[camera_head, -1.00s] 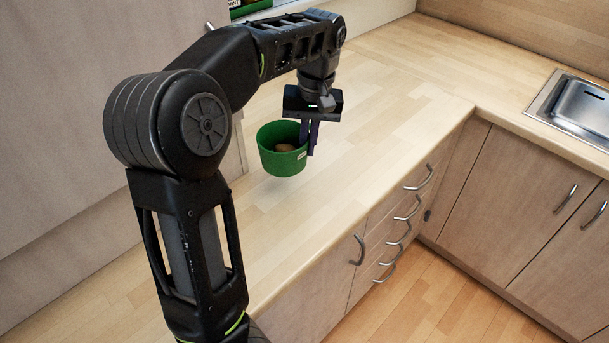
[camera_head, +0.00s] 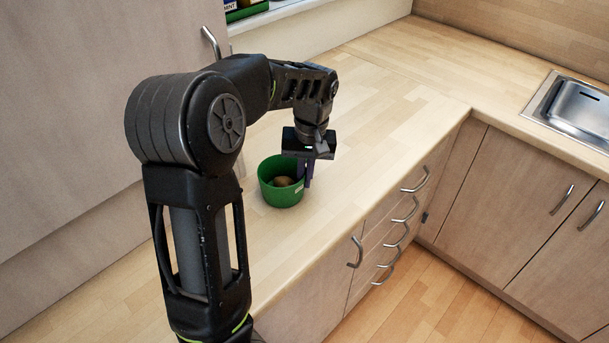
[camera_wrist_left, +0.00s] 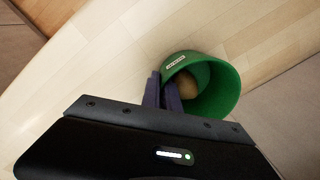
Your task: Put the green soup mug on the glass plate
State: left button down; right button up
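The green soup mug (camera_head: 281,193) is upright over the wooden counter in the head view, with a brown round item (camera_head: 283,181) inside. My left gripper (camera_head: 306,174) points down at the mug's right side, its dark fingers pinching the wall at the rim. In the left wrist view the fingers (camera_wrist_left: 163,92) are at the edge of the mug (camera_wrist_left: 222,92), with its white label beside them. Whether the mug's base touches the counter I cannot tell. I see no glass plate in either view. My right gripper is out of view.
The wooden counter (camera_head: 380,110) is clear around the mug and runs back to a corner. A metal sink (camera_head: 575,105) is at the right. Drawers with handles (camera_head: 408,210) lie below the front edge. A tall cabinet panel (camera_head: 90,100) stands at the left.

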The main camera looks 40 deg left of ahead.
pick_arm(q)
jog(key=shift+f, duration=0.15)
jog(key=c, duration=1.6)
grip_release()
jog(key=r, duration=0.4)
jog(key=r+p, duration=0.1)
jog(key=r, duration=0.3)
jog(key=r+p, duration=0.1)
jog(key=r, duration=0.3)
jog(key=shift+w+d+r, duration=0.15)
jog(key=shift+w+d, duration=0.15)
jog(key=shift+d, duration=0.1)
